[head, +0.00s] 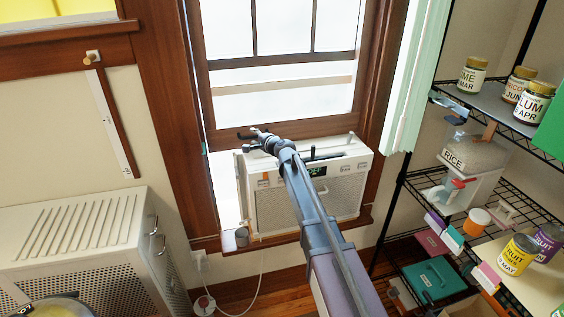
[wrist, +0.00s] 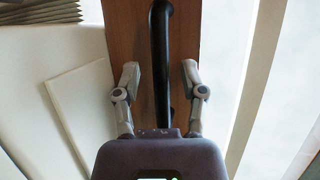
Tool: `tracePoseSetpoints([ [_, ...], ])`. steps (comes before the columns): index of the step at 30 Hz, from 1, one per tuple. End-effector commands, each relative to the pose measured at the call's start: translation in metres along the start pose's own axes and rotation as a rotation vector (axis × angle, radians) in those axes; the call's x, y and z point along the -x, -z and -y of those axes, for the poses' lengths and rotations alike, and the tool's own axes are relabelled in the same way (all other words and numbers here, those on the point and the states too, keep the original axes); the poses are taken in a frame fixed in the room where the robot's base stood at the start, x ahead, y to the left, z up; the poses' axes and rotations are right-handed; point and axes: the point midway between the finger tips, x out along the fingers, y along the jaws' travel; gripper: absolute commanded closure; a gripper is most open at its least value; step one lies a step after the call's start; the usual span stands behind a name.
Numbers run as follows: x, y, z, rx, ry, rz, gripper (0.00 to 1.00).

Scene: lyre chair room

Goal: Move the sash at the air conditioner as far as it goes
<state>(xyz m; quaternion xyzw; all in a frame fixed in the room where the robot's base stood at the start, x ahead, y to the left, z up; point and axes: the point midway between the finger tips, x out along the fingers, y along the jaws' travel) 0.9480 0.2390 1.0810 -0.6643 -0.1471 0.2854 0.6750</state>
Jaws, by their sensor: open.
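The window sash (head: 340,127) has a brown wooden bottom rail just above the white air conditioner (head: 345,185), which stands on the sill. Bright daylight shows in the opening left of the unit. My gripper (head: 257,138) is at the left part of the rail, over the unit's top. In the wrist view my gripper (wrist: 160,70) is open, one finger on each side of a black bar handle (wrist: 160,35) mounted on a brown wooden strip (wrist: 120,30). The fingers look apart from the bar. My arm hides part of the rail and the unit.
A white perforated cabinet (head: 75,240) stands at the left. A wire shelf (head: 480,110) with jars and boxes stands at the right, beside a pale green curtain (head: 415,80). A cord hangs below the sill.

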Motion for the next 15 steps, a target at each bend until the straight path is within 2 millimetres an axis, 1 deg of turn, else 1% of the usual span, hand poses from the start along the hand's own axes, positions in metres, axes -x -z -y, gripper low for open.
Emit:
tracePoseSetpoints([
  [15, 0.007, -0.003, 0.04, -0.002, 0.001, -0.001, 0.46],
])
